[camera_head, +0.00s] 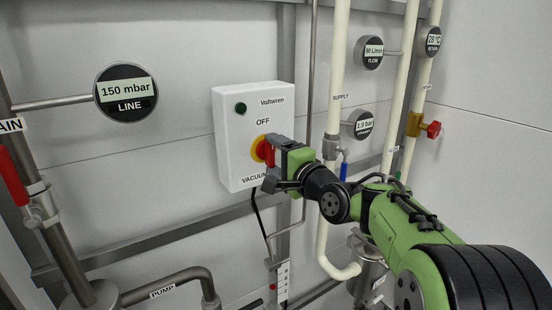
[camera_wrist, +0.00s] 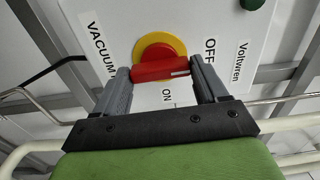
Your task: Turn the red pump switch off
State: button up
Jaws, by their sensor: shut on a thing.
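The red pump switch (camera_head: 258,149) is a red handle on a yellow round plate, on the front of a white box (camera_head: 238,112). OFF is printed above it, and VACUUM below is partly hidden by my gripper. In the wrist view the red switch handle (camera_wrist: 160,69) lies across between my two fingertips. A white line marks its right end, which points roughly toward the OFF label (camera_wrist: 210,48). The ON label (camera_wrist: 167,94) is beside the handle. My gripper (camera_head: 269,163) is at the box front, shut on the handle; it also shows in the wrist view (camera_wrist: 160,72).
A dark green round lamp (camera_head: 241,108) sits at the box's upper left. The supply pipe (camera_head: 337,70) and a blue-handled valve (camera_head: 343,172) are close right of the box. A 150 mbar gauge (camera_head: 126,93) is at left. Bare wall lies between.

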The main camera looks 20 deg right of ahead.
jog(key=shift+f, duration=0.1)
jog(key=o, duration=1.1)
jog(key=shift+c, duration=0.2)
jog(key=b+v, duration=0.2)
jog(key=v, duration=1.4)
jog(key=shift+b, duration=0.35)
jog(key=shift+w, duration=0.1)
jog(key=s+a+f+n+g+h, duration=0.2)
jog(key=s+a+f+n+g, duration=0.2)
jog(key=s+f+n, duration=0.3)
jog(key=s+a+f+n+g+h, duration=0.1)
jog(key=s+a+f+n+g, duration=0.35)
jog(key=f, duration=0.35)
jog(key=s+d+f+n+g+h, duration=0.2)
jog(key=s+f, duration=0.3)
jog(key=s, duration=0.3)
jog(key=shift+s+d+n+g+h, duration=0.2)
jog(key=shift+d+n+g+h, duration=0.15)
jog(key=shift+d+g, duration=0.25)
